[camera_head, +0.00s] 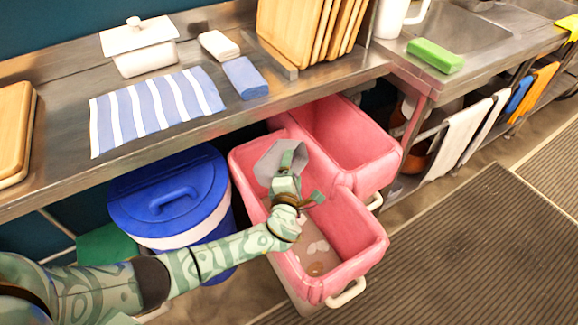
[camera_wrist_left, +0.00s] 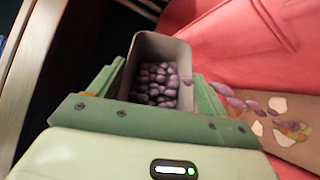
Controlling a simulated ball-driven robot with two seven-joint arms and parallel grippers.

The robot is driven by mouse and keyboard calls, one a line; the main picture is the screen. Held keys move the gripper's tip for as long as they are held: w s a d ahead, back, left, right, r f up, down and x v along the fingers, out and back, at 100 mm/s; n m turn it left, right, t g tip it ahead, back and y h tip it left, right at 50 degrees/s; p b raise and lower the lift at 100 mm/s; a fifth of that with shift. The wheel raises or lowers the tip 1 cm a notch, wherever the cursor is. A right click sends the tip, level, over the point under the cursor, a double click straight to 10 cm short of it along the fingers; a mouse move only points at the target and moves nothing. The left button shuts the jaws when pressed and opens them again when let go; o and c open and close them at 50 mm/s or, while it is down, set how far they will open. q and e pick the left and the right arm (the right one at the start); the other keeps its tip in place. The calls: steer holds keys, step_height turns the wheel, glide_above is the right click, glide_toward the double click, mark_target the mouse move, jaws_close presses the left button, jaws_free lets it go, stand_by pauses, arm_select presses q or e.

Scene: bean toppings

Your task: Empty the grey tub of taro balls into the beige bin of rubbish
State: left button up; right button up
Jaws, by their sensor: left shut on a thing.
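My left gripper (camera_head: 288,178) is shut on the grey tub (camera_head: 268,163), with green fingers on both sides of it. The tub is tipped over the front beige bin (camera_head: 303,290), which has a pink liner (camera_head: 352,240) over its rim. In the left wrist view, many purple taro balls (camera_wrist_left: 154,88) are still inside the tub (camera_wrist_left: 150,44). Several loose taro balls (camera_wrist_left: 238,103) are in the air beside it, above the bin's bottom. Pale scraps of rubbish (camera_head: 316,248) lie inside the bin. My right gripper is not in view.
A second pink-lined bin (camera_head: 345,135) stands behind. A blue-lidded barrel (camera_head: 170,195) is to the left. The steel counter (camera_head: 60,185) overhangs close by, with a striped cloth (camera_head: 155,108), a white lidded container (camera_head: 140,45) and boards on it.

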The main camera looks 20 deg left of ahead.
arm_select(q)
steer(key=shift+s+d+f+m+t+b, duration=0.1)
steer(key=shift+d+f+m+t+b, duration=0.6)
steer(key=shift+m, duration=0.65)
steer(key=shift+s+d+f+m+t+b, duration=0.1)
steer(key=shift+d+f+m+t+b, duration=0.65)
steer(key=shift+m, duration=0.6)
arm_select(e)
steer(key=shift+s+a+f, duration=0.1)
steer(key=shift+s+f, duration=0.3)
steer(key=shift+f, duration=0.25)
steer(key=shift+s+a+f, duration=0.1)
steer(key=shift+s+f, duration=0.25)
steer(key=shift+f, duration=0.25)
arm_select(q)
steer(key=shift+f+g, duration=0.1)
steer(key=shift+g, duration=0.15)
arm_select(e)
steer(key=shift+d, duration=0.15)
arm_select(q)
steer(key=shift+s+a+m+y, duration=0.1)
steer(key=shift+m+y, duration=0.2)
steer(key=shift+m, duration=0.6)
